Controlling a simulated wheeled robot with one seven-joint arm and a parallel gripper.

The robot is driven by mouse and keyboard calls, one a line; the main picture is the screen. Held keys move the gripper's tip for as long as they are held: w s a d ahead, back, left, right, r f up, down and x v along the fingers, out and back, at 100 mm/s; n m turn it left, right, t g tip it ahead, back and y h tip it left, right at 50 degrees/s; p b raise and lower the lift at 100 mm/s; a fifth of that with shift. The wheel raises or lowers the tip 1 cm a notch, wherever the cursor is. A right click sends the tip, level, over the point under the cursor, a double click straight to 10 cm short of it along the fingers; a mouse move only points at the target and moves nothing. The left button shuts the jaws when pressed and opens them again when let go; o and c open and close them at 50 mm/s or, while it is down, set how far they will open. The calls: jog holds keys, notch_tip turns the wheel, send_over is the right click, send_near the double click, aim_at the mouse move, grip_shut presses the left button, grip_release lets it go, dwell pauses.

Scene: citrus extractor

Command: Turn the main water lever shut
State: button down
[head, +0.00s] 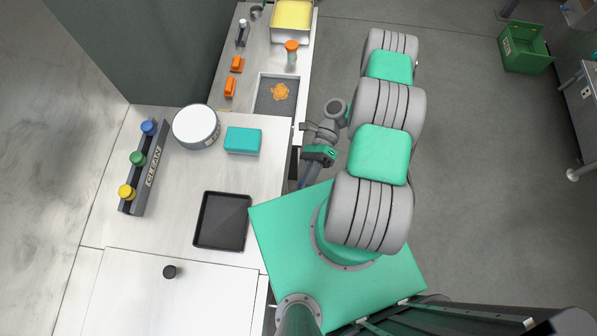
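My gripper (317,156) is small in the head view, at the right edge of the counter and left of my grey and green arm. Its body is dark with green parts. Its fingertips are too small and covered to show whether they are open or shut. A thin blue-grey part (308,174) shows just below the gripper, beside the counter's edge; I cannot tell whether it is the main water lever or whether the gripper touches it. No other lever is clearly visible, and my arm and base hide the floor nearby.
The counter (150,225) holds a black tray (222,222), a teal block (243,140), a round white-topped container (195,127) and a CLEAN rack (150,172) with coloured knobs. Farther back are orange pieces (237,64) and a yellow-topped bin (291,18). A green crate (525,50) stands on open floor at right.

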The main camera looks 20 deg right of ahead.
dwell(0.4)
jog(key=c, duration=1.3)
grip_release()
jog(key=shift+c, duration=0.2)
jog(key=shift+w+r, duration=0.1)
